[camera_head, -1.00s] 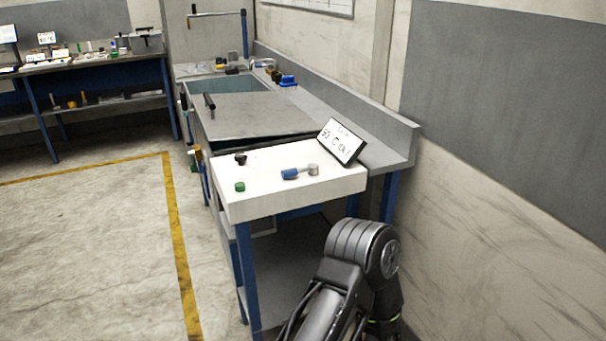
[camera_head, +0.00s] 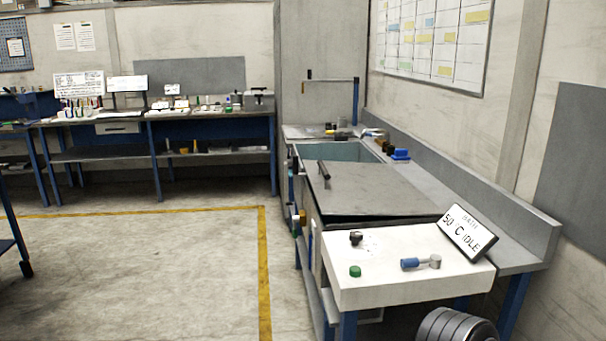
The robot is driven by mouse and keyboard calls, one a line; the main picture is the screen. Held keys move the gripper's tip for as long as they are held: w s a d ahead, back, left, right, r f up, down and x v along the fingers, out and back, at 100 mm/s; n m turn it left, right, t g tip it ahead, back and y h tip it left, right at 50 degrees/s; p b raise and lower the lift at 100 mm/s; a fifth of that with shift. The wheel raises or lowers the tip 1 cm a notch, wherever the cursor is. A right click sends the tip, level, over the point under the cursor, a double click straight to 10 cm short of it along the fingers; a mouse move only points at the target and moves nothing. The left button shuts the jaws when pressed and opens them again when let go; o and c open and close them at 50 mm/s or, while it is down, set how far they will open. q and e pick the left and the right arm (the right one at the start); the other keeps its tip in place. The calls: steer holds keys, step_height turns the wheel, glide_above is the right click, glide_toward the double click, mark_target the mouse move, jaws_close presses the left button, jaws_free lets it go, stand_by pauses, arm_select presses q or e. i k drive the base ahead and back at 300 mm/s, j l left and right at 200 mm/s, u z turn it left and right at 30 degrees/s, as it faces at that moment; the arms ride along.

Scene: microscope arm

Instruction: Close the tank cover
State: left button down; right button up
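The tank (camera_head: 345,152) is set into the bench along the right wall, and its teal inside shows at the far end. The grey flat tank cover (camera_head: 385,190) lies over the near part, slightly tilted at its near edge, leaving the far part uncovered. A dark bar handle (camera_head: 324,174) stands up at the cover's left side. Neither of my grippers is in view. Only a rounded dark link of my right arm shows at the bottom right edge, below the white bench top.
A white bench top (camera_head: 400,292) in front of the tank holds a green cap (camera_head: 355,271), a black knob (camera_head: 356,238), a blue-handled tool (camera_head: 411,263) and a tilted display (camera_head: 467,233) reading 50 °C IDLE. The floor (camera_head: 150,270) to the left is open.

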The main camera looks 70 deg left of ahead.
mark_target(340, 188)
steer(key=k+j, duration=0.1)
steer(key=j, duration=0.65)
steer(key=k+j, duration=0.1)
steer(key=j, duration=0.6)
steer(key=k+j, duration=0.1)
steer(key=j, duration=1.4)
steer(key=k+j, duration=0.15)
steer(key=j, duration=0.55)
